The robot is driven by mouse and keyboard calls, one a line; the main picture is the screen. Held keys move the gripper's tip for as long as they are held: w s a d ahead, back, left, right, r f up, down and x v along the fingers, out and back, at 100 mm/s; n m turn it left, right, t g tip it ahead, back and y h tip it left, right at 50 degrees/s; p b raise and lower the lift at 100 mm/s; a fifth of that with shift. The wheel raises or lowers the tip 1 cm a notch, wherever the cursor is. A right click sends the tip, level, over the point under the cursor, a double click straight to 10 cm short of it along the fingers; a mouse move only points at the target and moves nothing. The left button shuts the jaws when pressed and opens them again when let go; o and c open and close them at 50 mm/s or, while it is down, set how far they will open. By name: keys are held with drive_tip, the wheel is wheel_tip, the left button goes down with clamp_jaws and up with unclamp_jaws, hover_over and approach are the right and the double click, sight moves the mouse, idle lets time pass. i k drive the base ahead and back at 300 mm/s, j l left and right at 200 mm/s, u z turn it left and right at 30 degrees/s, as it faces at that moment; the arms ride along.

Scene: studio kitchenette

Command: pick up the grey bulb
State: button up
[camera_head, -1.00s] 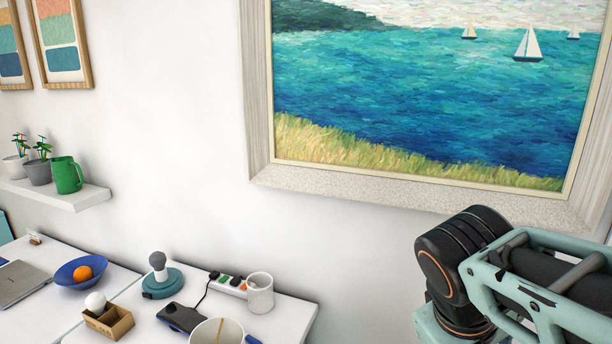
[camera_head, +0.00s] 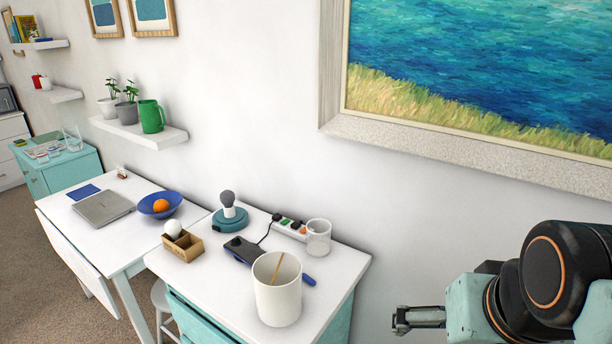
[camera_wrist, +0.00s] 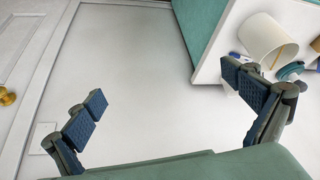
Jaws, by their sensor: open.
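The grey bulb (camera_head: 228,199) stands upright on a round teal base (camera_head: 230,219) near the back of the white-topped cabinet. My gripper (camera_head: 402,320) is at the lower right in the head view, to the right of the cabinet and well apart from the bulb. In the wrist view my gripper (camera_wrist: 175,112) has its two fingers spread wide with nothing between them.
On the cabinet top (camera_head: 335,266) are a big white pot (camera_head: 278,298), a glass jar (camera_head: 318,240), a power strip (camera_head: 290,225), a dark device (camera_head: 243,250) and a wooden box (camera_head: 182,248) with a white bulb (camera_head: 173,228). A large framed picture (camera_head: 480,150) hangs above.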

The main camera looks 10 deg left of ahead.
sight(227, 198)
drive_tip(key=j+z, duration=0.15)
drive_tip(key=j, duration=0.4)
drive_tip(key=j+z, duration=0.2)
drive_tip(key=j, duration=0.3)
drive_tip(key=k+j+z, duration=0.15)
drive_tip(key=j, duration=0.35)
drive_tip(key=j+z, duration=0.2)
drive_tip(key=j, duration=0.35)
drive_tip(key=j+z, duration=0.3)
drive_tip(key=j, duration=0.45)
